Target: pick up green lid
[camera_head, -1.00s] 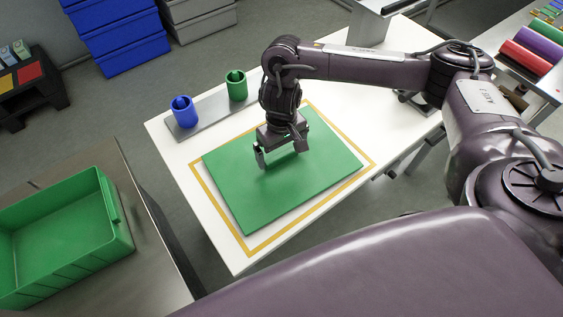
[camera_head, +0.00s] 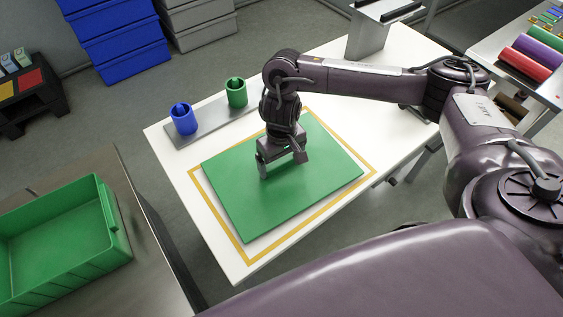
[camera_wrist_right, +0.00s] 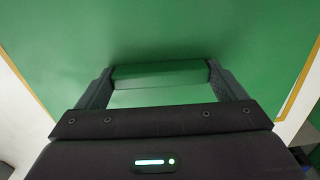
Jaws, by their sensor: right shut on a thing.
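The green lid (camera_head: 310,185) is a flat rectangular panel lying on the white table inside a yellow outline. My right gripper (camera_head: 283,168) is over the lid's middle, pointing down. In the right wrist view, the lid (camera_wrist_right: 200,30) fills most of the picture. There, the gripper's two fingers (camera_wrist_right: 160,80) are shut on the lid's raised green handle (camera_wrist_right: 160,72), one at each end. My left gripper is not in view.
Blue (camera_head: 183,120) and green (camera_head: 237,93) cups stand on a grey strip at the table's back left. A green crate (camera_head: 75,262) stands on a separate surface at lower left. Coloured rolls (camera_head: 535,55) lie at the upper right. The white table (camera_head: 225,240) is clear around the lid.

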